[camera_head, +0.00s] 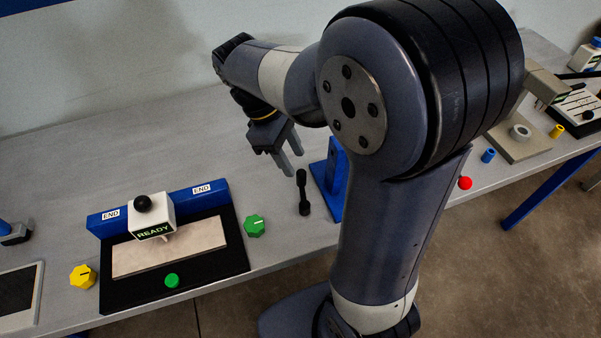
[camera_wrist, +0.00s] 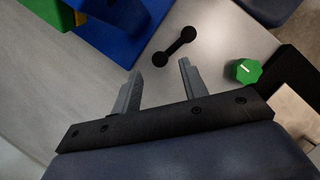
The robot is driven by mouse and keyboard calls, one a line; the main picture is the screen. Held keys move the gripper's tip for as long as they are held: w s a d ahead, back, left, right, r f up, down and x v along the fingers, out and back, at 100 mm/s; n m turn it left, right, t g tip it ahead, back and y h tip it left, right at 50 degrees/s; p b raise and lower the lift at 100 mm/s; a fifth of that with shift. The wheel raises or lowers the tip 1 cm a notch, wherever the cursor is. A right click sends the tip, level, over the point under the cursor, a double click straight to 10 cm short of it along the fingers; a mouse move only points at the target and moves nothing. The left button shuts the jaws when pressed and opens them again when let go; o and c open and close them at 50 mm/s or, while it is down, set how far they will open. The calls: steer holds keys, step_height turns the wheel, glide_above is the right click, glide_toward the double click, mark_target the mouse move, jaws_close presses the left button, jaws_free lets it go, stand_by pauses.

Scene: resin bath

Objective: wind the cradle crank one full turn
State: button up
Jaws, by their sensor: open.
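A black bar with a rounded knob at each end, which looks like the crank (camera_head: 303,193), is at the table's front part, just left of a blue stand (camera_head: 336,172). It also shows in the wrist view (camera_wrist: 174,46), beyond my fingertips. How it joins the stand cannot be told. My gripper (camera_head: 291,162) is open and empty, pointing down above the table, behind and slightly left of the crank in the head view. In the wrist view, my gripper (camera_wrist: 160,70) has its two grey fingers apart with bare table between them. My arm hides part of the stand's right side.
A black-based station with a white READY slider (camera_head: 152,228) on a blue rail stands at left. A green knob (camera_head: 254,226) is between it and the crank; a yellow knob (camera_head: 82,276) is farther left. A red button (camera_head: 465,183) is right of my arm. Table behind is clear.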

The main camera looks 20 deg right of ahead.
mark_target(300, 172)
steer(key=x, duration=0.5)
steer(key=shift+d+f, duration=0.1)
steer(key=shift+f, duration=0.3)
steer(key=shift+c, duration=0.3)
jaws_close()
